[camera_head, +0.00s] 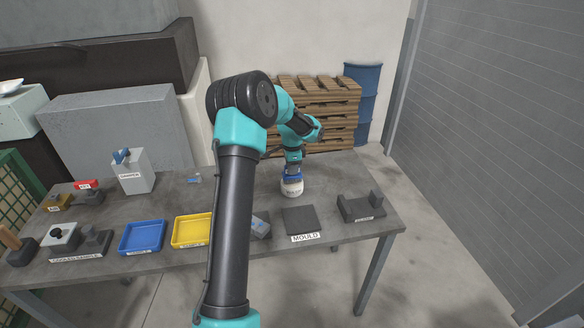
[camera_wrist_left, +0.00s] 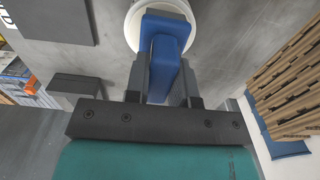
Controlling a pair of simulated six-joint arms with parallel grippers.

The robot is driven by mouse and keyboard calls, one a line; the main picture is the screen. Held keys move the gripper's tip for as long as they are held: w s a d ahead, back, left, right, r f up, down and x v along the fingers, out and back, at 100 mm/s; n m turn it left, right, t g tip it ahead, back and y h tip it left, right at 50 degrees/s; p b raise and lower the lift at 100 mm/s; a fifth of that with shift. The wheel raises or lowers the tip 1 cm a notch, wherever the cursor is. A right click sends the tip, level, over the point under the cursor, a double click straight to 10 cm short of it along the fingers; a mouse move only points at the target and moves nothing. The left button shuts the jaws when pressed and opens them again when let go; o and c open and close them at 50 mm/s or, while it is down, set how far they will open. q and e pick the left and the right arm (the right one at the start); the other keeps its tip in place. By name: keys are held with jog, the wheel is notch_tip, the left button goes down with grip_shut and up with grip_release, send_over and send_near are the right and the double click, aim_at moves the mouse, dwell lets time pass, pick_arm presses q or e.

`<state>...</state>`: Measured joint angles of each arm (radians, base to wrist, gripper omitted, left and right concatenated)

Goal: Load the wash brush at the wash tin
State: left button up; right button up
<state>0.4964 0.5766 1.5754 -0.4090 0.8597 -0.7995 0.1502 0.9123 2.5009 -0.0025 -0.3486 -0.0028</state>
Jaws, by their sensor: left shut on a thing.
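The white wash tin (camera_head: 292,190) stands on the table behind the mould plate, and its pale rim also shows in the left wrist view (camera_wrist_left: 133,36). My left gripper (camera_head: 293,169) is directly above the tin, pointing down. In the left wrist view its jaws (camera_wrist_left: 162,88) are shut on the blue wash brush (camera_wrist_left: 166,52). The brush's far end reaches over or into the tin's mouth. Its bristles are hidden, so I cannot tell how deep they are. My right gripper is not in view.
The dark mould plate (camera_head: 299,220) lies in front of the tin, with a dark labelled stand (camera_head: 361,207) to its right. A yellow tray (camera_head: 191,231) and a blue tray (camera_head: 142,237) are at left. A grey labelled holder (camera_head: 133,174) stands behind them. Pallets (camera_head: 330,108) are stacked beyond the table.

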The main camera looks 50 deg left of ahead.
pick_arm(q)
jog(key=shift+f, duration=0.55)
dwell(1.6)
jog(key=shift+r, duration=3.6)
jog(key=shift+d, duration=0.15)
